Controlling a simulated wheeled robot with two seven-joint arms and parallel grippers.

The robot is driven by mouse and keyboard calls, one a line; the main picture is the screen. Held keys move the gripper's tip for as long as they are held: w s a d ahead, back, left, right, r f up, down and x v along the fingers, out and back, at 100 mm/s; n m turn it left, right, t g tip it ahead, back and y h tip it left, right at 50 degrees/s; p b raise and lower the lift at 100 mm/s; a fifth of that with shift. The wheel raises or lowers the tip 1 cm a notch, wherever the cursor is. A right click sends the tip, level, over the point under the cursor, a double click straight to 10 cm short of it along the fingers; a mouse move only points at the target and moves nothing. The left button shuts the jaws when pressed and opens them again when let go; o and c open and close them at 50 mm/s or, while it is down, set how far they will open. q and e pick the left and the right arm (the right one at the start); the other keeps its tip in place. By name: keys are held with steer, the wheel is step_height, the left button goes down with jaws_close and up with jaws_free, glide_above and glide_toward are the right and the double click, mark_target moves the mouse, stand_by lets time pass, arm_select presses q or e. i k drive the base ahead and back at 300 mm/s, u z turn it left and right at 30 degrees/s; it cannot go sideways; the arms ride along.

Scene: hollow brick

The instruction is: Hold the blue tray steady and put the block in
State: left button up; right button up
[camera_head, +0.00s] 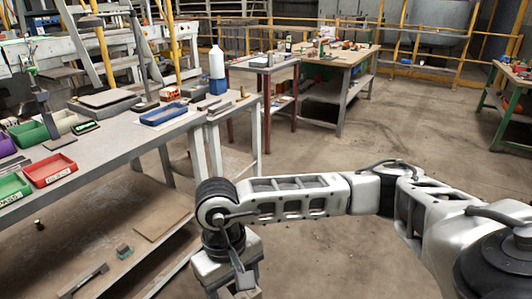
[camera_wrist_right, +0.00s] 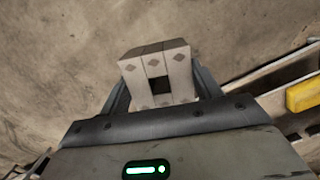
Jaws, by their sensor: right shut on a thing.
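The blue tray (camera_head: 164,114) lies on the workbench in the head view, toward its far end, and looks empty. My right arm reaches across the middle of the head view, and its hand hangs low beside the bench, apart from the tray. In the right wrist view my right gripper (camera_wrist_right: 160,88) is shut on a pale grey hollow block (camera_wrist_right: 180,72), with a square hole through its middle and dark diamond marks. The block is held over the floor. My left gripper is in neither view, and nothing visible is holding the tray.
Red (camera_head: 50,169) and green (camera_head: 30,134) bins stand at the bench's left. A white bottle (camera_head: 217,70) and blue box (camera_head: 218,86) stand behind the tray. A lower shelf (camera_head: 125,235) runs under the bench. A yellow object (camera_wrist_right: 304,93) shows in the wrist view.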

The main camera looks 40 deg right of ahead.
mark_target(166, 119)
steer(key=z, duration=1.5)
steer(key=i, duration=1.45)
steer(key=u, duration=0.1)
